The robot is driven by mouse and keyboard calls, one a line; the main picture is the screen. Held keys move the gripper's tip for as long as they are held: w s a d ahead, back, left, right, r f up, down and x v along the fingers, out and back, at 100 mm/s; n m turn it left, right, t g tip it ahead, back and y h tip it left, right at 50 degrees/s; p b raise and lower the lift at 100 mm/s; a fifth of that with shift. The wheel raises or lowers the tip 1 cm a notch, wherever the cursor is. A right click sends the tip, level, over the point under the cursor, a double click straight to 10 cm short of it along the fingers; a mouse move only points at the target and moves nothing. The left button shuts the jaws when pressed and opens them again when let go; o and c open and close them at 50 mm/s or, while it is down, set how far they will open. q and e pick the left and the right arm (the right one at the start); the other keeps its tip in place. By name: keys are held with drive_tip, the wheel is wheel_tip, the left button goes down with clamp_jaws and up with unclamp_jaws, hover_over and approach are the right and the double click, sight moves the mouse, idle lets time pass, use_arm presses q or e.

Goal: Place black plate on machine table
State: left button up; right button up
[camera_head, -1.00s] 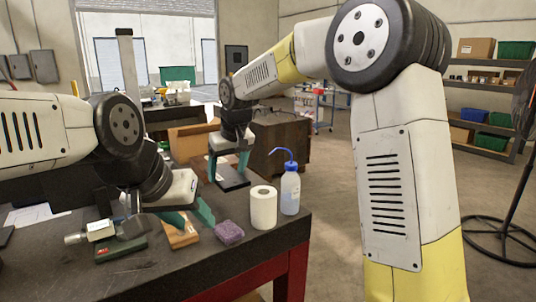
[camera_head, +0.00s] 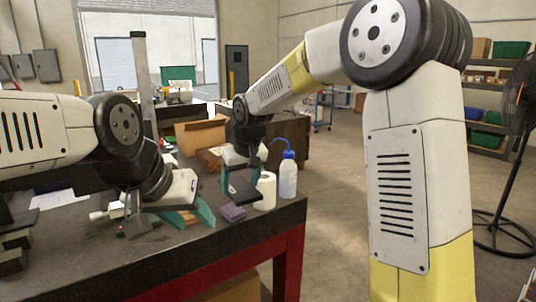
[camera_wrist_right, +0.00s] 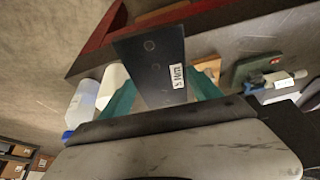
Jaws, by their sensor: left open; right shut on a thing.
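A white paper roll (camera_head: 265,192), a blue-capped wash bottle (camera_head: 288,175) and a purple sponge (camera_head: 232,212) stand close to the plate. A cardboard box (camera_head: 201,135) is behind. A fan (camera_head: 518,95) stands at right. The floor between is clear.

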drive_tip(key=s+d+f+m+h, duration=0.1)
drive_tip(key=s+d+f+m, duration=0.2)
drive_tip(key=d+f, duration=0.8)
drive_tip(key=s+d+f+m+h, duration=0.1)
drive_tip(key=s+d+f+m, duration=0.1)
drive_tip(key=d+f, duration=0.9)
drive_tip(key=shift+s+d+m+t, duration=0.4)
drive_tip(key=shift+d, duration=0.35)
